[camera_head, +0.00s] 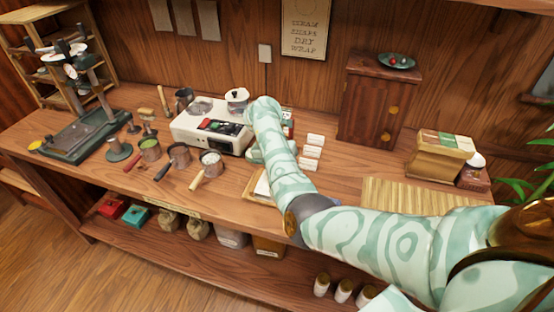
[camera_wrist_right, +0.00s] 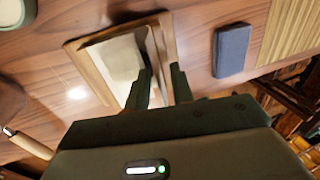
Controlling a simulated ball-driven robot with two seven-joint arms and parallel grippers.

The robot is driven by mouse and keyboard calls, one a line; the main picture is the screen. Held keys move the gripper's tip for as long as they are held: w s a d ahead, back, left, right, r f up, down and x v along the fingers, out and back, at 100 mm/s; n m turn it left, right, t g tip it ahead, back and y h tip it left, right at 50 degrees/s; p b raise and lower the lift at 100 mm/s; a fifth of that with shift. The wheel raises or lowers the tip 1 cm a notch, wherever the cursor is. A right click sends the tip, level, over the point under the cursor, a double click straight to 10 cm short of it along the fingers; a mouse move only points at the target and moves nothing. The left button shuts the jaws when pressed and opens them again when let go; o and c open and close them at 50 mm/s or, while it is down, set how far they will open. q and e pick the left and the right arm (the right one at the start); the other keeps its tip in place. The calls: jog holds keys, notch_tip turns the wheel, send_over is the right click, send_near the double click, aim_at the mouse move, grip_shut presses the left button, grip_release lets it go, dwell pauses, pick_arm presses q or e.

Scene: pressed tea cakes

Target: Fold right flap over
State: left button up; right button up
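A shallow wooden tray (camera_wrist_right: 88,72) holds a pale sheet of wrapping paper (camera_wrist_right: 148,45) with a pale greenish square piece (camera_wrist_right: 117,60) on it. In the head view, my right arm covers most of the tray; only its left part (camera_head: 250,188) and some paper (camera_head: 262,184) show. My right gripper (camera_wrist_right: 161,85) is over the tray's near right side in the wrist view. Its two dark fingers are apart, with no held thing visible between them. I cannot tell whether a finger touches the paper. My left gripper is out of view.
A dark blue block (camera_wrist_right: 231,50) lies right of the tray, then a bamboo mat (camera_head: 415,193). A white machine (camera_head: 212,132) and small white packets (camera_head: 312,151) stand behind. Metal cups with handles (camera_head: 210,162) stand to the left. A wooden cabinet (camera_head: 372,100) is at the back.

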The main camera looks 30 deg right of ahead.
jog(key=p+v, duration=0.5)
jog(key=v, duration=1.1)
jog(key=shift+f, duration=0.1)
